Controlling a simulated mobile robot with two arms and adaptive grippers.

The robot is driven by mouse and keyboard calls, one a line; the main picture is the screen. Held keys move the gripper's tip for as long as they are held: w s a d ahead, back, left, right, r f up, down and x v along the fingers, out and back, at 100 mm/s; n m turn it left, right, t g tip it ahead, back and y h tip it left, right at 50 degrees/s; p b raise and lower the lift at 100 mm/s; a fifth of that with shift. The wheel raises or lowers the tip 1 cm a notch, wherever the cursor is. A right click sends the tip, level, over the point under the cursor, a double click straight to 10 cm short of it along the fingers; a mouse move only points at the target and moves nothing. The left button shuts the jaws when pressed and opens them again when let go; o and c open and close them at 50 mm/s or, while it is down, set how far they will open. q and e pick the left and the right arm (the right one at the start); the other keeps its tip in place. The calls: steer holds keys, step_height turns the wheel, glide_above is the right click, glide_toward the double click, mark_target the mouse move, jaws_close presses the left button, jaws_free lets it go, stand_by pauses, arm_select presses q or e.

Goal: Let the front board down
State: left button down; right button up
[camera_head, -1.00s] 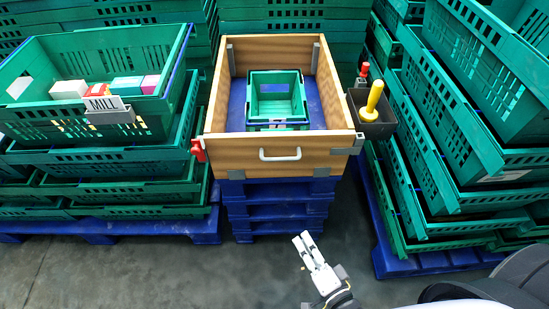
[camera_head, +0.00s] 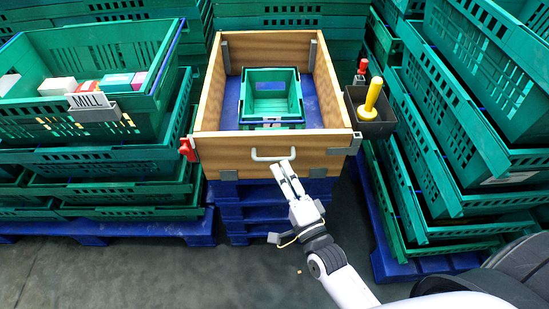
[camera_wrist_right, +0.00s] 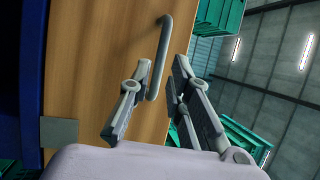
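The front board (camera_head: 235,162) of the wooden box stands upright, closing the box's near side. A pale bar handle (camera_head: 273,158) is fixed on its outer face and also shows in the right wrist view (camera_wrist_right: 161,60). My right gripper (camera_head: 285,166) is open, its fingertips at the right part of the handle. In the right wrist view, the handle's near end lies between the spread fingers of my gripper (camera_wrist_right: 163,62); I cannot tell if they touch it. A red latch (camera_head: 187,150) sits at the board's left end. My left gripper is out of view.
A green crate (camera_head: 270,95) sits inside the box. A dark bin (camera_head: 370,128) with yellow- and red-handled tools hangs at the box's right. Green crate stacks stand left (camera_head: 110,160) and right (camera_head: 450,130). Blue pallets (camera_head: 275,215) support the box; floor in front is clear.

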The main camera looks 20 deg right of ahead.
mark_target(275, 158)
steer(key=x, duration=0.5)
jaws_close()
stand_by(0.7)
